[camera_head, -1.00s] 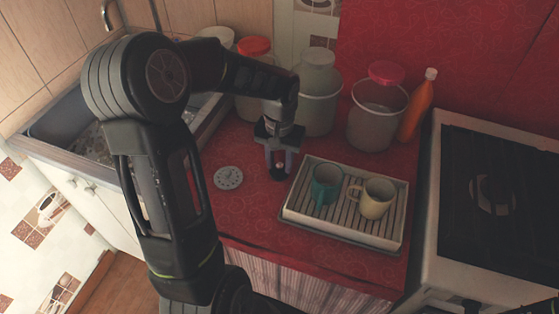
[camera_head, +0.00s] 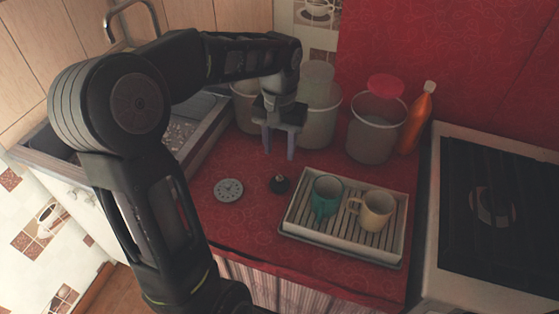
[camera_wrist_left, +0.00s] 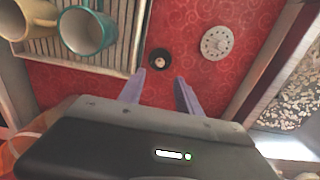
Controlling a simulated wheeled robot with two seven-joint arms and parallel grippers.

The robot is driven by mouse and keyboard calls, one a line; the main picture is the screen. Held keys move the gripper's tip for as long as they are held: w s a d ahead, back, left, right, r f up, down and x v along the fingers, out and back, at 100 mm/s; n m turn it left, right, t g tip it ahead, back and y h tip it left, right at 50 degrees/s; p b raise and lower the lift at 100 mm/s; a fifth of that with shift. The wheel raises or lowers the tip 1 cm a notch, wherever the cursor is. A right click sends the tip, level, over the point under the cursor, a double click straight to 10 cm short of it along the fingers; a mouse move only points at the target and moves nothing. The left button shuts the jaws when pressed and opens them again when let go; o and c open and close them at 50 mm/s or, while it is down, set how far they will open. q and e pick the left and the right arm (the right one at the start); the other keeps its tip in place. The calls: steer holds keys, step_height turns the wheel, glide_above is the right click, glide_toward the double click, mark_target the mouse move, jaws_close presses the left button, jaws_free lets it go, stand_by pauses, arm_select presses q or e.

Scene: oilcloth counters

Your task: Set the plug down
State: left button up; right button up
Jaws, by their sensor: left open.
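The plug (camera_head: 279,184) is a small dark round piece with a pale knob on top. It sits on the red counter between the round grey-white disc and the dish tray. It also shows in the left wrist view (camera_wrist_left: 159,60), just beyond the fingertips. My left gripper (camera_head: 279,156) is open and empty, raised above and behind the plug in the head view, apart from it. Its two fingers show spread in the wrist view (camera_wrist_left: 160,76). My right gripper is not in view.
A white disc with holes (camera_head: 228,189) lies left of the plug. A slatted tray (camera_head: 330,240) holds a teal mug (camera_head: 325,197) and a cream mug (camera_head: 375,210). Canisters (camera_head: 372,135) and an orange bottle (camera_head: 418,118) stand behind. The stove (camera_head: 495,200) is right, the sink (camera_head: 190,125) left.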

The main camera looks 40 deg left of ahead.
arm_select(q)
steer(key=shift+r, duration=1.05)
steer(key=shift+o, duration=0.5)
